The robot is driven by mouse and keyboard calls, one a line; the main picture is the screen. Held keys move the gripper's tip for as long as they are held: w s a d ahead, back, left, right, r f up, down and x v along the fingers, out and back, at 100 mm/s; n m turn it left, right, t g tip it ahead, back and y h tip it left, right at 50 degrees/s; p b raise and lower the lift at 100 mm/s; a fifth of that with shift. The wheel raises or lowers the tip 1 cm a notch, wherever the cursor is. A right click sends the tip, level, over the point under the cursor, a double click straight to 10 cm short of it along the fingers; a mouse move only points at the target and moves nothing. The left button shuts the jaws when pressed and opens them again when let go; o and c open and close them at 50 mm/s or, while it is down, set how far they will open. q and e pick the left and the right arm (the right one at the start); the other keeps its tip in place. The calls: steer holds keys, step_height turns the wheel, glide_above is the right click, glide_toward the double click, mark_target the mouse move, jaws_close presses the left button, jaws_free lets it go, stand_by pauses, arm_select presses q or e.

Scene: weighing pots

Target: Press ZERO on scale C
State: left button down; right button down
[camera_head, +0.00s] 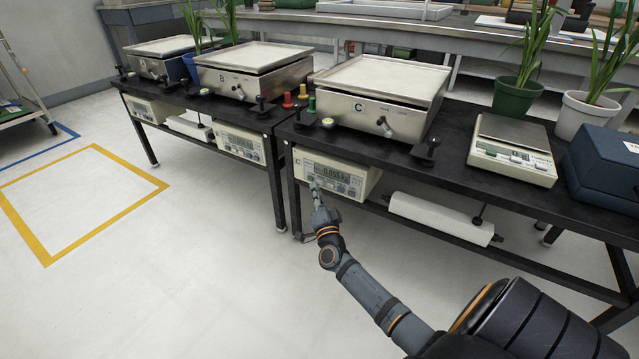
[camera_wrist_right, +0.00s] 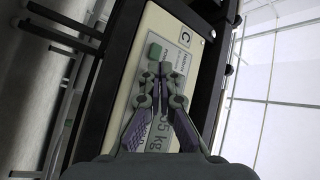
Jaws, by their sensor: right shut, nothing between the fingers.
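Scale C has a steel platform (camera_head: 385,78) on the black bench, with nothing on it. Its cream display box (camera_head: 366,184) hangs under the bench edge, and its reading ends in "05 kg". In the right wrist view the box's panel (camera_wrist_right: 132,82) fills the middle, with a "C" label (camera_wrist_right: 185,37) and a green button (camera_wrist_right: 155,50). My right gripper (camera_head: 314,184) is shut and empty at the panel's lower left. In the wrist view its fingertips (camera_wrist_right: 166,69) lie just beside the green button; I cannot tell whether they touch the panel. My left gripper is out of view.
Scale B (camera_head: 250,75) and its display box (camera_head: 240,145) stand to the left. A white roll-like unit (camera_head: 440,218) hangs right of box C. A small scale (camera_head: 512,150) and potted plants (camera_head: 516,98) are on the bench. The floor in front is clear.

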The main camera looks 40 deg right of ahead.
steer(key=shift+w+d, duration=0.25)
steer(key=shift+d, duration=0.3)
stand_by(0.6)
stand_by(0.4)
steer(key=shift+s+a+p, duration=0.4)
steer(key=shift+a, duration=0.35)
steer(key=shift+s+a+p, duration=0.25)
steer(key=shift+s+a, duration=0.05)
steer(key=shift+a, duration=0.5)
steer(key=shift+s+a+p, duration=0.2)
steer(key=shift+s+a, duration=0.15)
steer(key=shift+a, duration=0.4)
steer(key=shift+s+a+p, duration=0.25)
steer(key=shift+s+a, duration=0.05)
steer(key=shift+a, duration=0.5)
